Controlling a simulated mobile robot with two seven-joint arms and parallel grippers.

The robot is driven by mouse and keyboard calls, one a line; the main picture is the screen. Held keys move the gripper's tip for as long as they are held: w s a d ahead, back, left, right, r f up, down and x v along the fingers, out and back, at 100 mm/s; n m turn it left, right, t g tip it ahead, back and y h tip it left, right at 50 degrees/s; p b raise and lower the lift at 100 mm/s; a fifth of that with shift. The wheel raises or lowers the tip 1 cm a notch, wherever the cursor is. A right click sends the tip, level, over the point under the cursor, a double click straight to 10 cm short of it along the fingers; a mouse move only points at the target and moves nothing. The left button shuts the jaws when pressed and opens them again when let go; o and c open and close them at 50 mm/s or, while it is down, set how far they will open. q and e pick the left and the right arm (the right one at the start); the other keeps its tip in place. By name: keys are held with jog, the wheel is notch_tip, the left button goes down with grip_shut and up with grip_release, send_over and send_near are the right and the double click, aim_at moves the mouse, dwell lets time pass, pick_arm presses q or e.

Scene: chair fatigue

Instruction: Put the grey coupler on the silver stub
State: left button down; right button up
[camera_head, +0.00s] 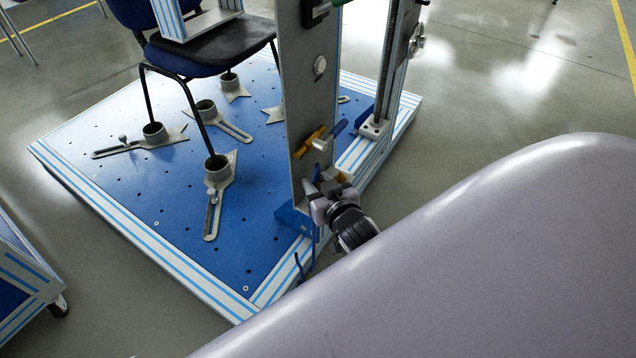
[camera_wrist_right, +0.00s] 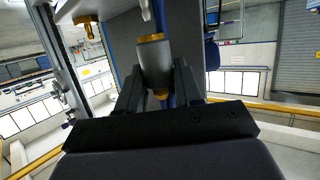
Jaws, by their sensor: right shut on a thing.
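My right gripper (camera_head: 328,192) is low at the front of the tall grey column, close to its face. In the right wrist view its two dark fingers (camera_wrist_right: 158,90) are shut on the grey coupler (camera_wrist_right: 155,62), a cylinder with a brass-coloured ring at its far end and brass below. In the head view the coupler is hard to make out behind the gripper. A silver cylindrical piece (camera_head: 321,144), which may be the silver stub, is on the column above the gripper, apart from it. My left gripper is not in view.
The grey column (camera_head: 308,100) rises from a blue perforated platform (camera_head: 130,205) with striped edges. A brass-yellow fitting (camera_head: 307,142) and a blue handle or hose (camera_head: 338,128) flank the silver piece. A chair (camera_head: 210,50) stands in clamps at left. Grey floor is clear at right.

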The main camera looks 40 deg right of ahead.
dwell(0.5)
jog(key=shift+f+b, duration=0.95)
jog(key=shift+f, duration=0.65)
jog(key=o, duration=1.2)
jog(key=shift+r, duration=0.1)
jog(key=shift+c, duration=0.2)
